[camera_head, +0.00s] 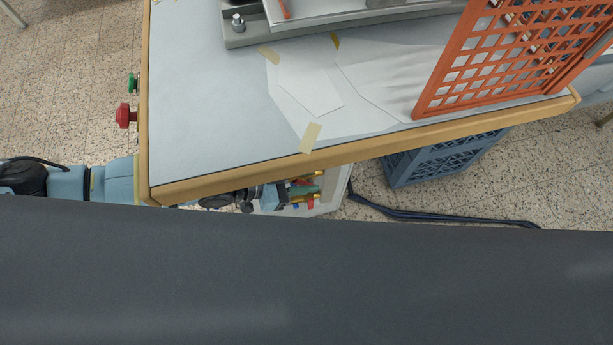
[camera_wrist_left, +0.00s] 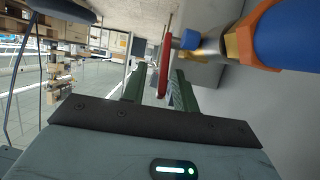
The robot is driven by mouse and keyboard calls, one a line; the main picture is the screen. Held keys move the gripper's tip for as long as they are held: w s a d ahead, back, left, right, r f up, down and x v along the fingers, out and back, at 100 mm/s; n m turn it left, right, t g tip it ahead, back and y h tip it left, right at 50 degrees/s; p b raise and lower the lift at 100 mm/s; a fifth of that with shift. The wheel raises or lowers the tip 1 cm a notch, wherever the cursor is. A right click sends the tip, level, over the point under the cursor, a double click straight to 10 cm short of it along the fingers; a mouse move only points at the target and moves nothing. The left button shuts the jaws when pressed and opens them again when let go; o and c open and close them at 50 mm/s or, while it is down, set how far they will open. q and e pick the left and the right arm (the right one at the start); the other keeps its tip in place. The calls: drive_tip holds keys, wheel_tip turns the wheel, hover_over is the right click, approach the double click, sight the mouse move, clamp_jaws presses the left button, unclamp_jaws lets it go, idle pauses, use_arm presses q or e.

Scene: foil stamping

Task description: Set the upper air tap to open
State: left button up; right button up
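In the head view, my left gripper (camera_head: 300,190) is below the table's front edge, with its green fingers among small brass parts with red and blue pieces (camera_head: 310,204). In the left wrist view, the two green fingers of my left gripper (camera_wrist_left: 158,85) stand apart. A red tap lever (camera_wrist_left: 164,70), seen edge-on, lies between them, closer to the right finger; I cannot tell whether they touch. The lever belongs by a brass fitting (camera_wrist_left: 232,45) with a blue piece beside it. I cannot tell if this is the upper tap or how it is set. My right gripper is not in view.
The table edge (camera_head: 230,183) runs just above my left gripper. A blue crate (camera_head: 440,160) stands under the table at right, and a dark hose (camera_head: 430,215) lies on the floor. An orange grid guard (camera_head: 500,60) and taped paper (camera_head: 305,85) are on the table.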

use_arm(q)
drive_tip(key=shift+w+d+f, duration=0.1)
drive_tip(key=shift+d, duration=0.2)
drive_tip(key=shift+c, duration=0.4)
clamp_jaws()
